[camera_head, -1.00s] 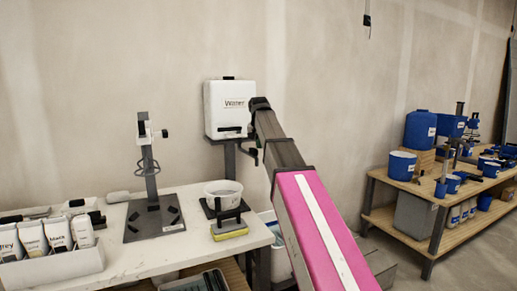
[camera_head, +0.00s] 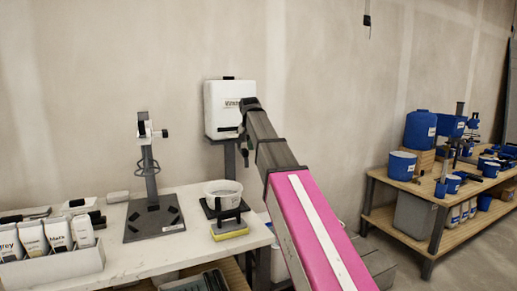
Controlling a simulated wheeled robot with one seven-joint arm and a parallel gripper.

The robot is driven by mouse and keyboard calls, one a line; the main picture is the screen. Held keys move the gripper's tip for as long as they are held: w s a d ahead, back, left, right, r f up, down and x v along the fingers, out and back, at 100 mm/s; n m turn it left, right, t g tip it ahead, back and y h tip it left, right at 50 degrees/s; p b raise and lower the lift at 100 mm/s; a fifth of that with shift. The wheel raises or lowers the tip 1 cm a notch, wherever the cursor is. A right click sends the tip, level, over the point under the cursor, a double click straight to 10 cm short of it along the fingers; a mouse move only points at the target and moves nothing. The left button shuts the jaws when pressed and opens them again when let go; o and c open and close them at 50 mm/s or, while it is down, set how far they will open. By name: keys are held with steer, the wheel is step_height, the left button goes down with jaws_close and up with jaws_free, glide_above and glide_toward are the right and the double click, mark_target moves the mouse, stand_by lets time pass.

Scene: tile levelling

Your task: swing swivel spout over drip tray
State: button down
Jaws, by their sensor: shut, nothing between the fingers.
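A white water container (camera_head: 220,110) with a dark cap stands on a dark stand against the wall, behind the worktable. My arm reaches up to its right side and covers part of its label. The tip of my gripper (camera_head: 244,156) shows as a small dark shape below the container's lower right corner, shut and empty. The swivel spout is small and partly covered by my arm at the container's lower front, so its direction cannot be told. A white tub (camera_head: 223,190) stands below the container on a dark base, possibly the drip tray (camera_head: 207,209).
A dark stand with a post (camera_head: 151,190) is on the table (camera_head: 116,257) to the left. A yellow sponge (camera_head: 230,234) lies at the front edge. Labelled tubes (camera_head: 58,235) sit in a white box. A shelf with blue containers (camera_head: 402,165) is at right.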

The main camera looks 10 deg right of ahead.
steer(key=shift+s+a, duration=0.2)
steer(key=shift+a, duration=0.45)
steer(key=shift+s+a, duration=0.2)
steer(key=shift+a, duration=0.5)
steer(key=shift+a, duration=2.15)
step_height(320, 180, up, 7)
steer(key=w, duration=0.1)
steer(key=shift+a, duration=0.4)
